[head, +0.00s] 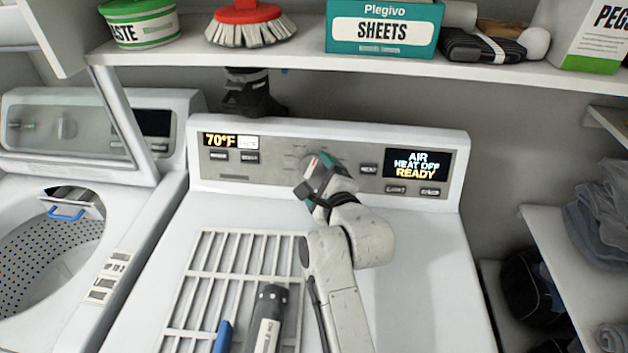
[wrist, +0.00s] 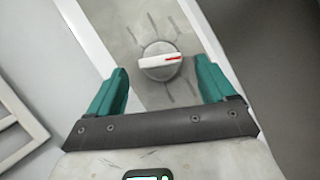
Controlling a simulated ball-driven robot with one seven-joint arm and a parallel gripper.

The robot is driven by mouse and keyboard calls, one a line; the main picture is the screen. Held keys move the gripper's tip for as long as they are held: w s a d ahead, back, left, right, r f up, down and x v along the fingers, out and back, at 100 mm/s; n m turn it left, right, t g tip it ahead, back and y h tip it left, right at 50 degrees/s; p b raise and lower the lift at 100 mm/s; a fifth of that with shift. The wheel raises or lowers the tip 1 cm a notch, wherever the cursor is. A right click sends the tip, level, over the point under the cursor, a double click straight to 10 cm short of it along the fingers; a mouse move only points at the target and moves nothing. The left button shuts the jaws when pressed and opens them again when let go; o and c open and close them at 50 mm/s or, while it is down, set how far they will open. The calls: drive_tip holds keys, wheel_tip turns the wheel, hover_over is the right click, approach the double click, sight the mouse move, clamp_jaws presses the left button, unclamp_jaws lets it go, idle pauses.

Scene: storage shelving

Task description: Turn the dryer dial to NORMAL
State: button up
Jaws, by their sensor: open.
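The dryer dial (wrist: 160,62) is a round grey knob with a pale bar and a red mark at the bar's right end in the wrist view. Tick marks surround it; their labels cannot be read. In the head view the dial is mostly hidden behind my gripper (head: 322,172), which is at the dryer's control panel (head: 275,160). My gripper (wrist: 162,80) is open, with one teal finger to each side of the dial and gaps between. The dryer display (head: 418,164) reads "AIR HEAT OFF READY".
A shelf (head: 300,58) above holds a green-and-white tub (head: 140,24), a brush (head: 250,25) and a teal SHEETS box (head: 382,28). A washer (head: 60,230) with its lid raised stands left. A white rack (head: 190,275) lies on the dryer top (head: 425,280).

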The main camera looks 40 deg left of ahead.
sight(313, 170)
drive_tip(key=shift+b+x, duration=1.2)
drive_tip(key=shift+x, duration=0.3)
drive_tip(key=shift+c, duration=0.2)
drive_tip(key=c, duration=1)
